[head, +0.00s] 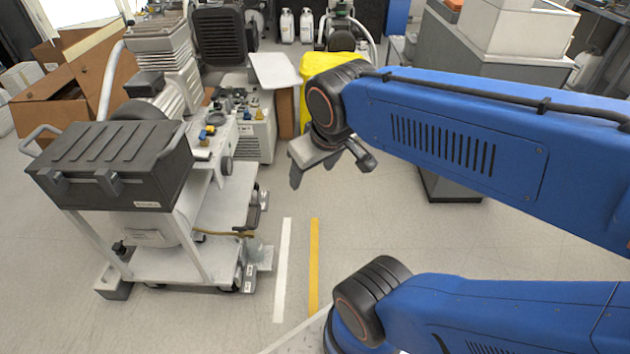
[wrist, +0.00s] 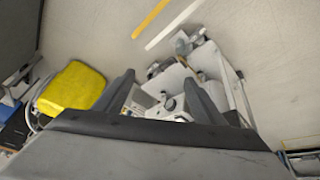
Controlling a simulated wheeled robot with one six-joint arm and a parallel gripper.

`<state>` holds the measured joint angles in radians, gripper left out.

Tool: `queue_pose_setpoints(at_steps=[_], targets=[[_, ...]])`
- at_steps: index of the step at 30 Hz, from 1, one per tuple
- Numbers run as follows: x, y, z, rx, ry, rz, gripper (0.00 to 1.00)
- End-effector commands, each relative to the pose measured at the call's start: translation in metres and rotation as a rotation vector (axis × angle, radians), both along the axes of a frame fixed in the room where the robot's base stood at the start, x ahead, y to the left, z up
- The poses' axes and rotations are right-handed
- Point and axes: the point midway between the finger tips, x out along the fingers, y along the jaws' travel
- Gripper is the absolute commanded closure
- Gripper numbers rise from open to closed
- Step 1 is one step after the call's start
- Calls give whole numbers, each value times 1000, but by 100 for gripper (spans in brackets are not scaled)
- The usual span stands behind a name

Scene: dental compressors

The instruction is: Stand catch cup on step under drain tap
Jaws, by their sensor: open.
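My gripper (head: 333,166) hangs open and empty over the floor, right of the compressor cart (head: 170,265). In the wrist view my gripper (wrist: 158,78) has its two dark fingers apart with nothing between them. A grey step (head: 262,257) juts from the cart's lower right side. A small grey, cup-like shape (head: 253,242) shows at the step, below a brownish tube (head: 225,233); I cannot tell for sure that it is the catch cup. The drain tap is too small to make out. In the wrist view the step area (wrist: 190,43) is small and blurred.
A black toolbox (head: 115,160) sits on the cart. A yellow cloth-like cover (head: 318,75) is behind my gripper, also in the wrist view (wrist: 72,88). Cardboard boxes (head: 65,75) stand back left. Floor with a white line (head: 283,270) and yellow line (head: 314,265) is clear.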

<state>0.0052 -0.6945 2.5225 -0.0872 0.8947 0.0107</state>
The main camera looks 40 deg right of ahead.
Motion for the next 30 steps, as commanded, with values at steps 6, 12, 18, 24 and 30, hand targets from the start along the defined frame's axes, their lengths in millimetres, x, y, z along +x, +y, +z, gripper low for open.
queue_pose_setpoints(at_steps=[6, 12, 18, 24, 30], targets=[[-31, 17, 3, 71, 4, -5, 37], [-34, 19, 3, 80, 5, -4, 37], [-34, 19, 3, 79, 5, -4, 37], [-34, 19, 3, 79, 5, -5, 37], [-33, 19, 3, 79, 5, -5, 37]])
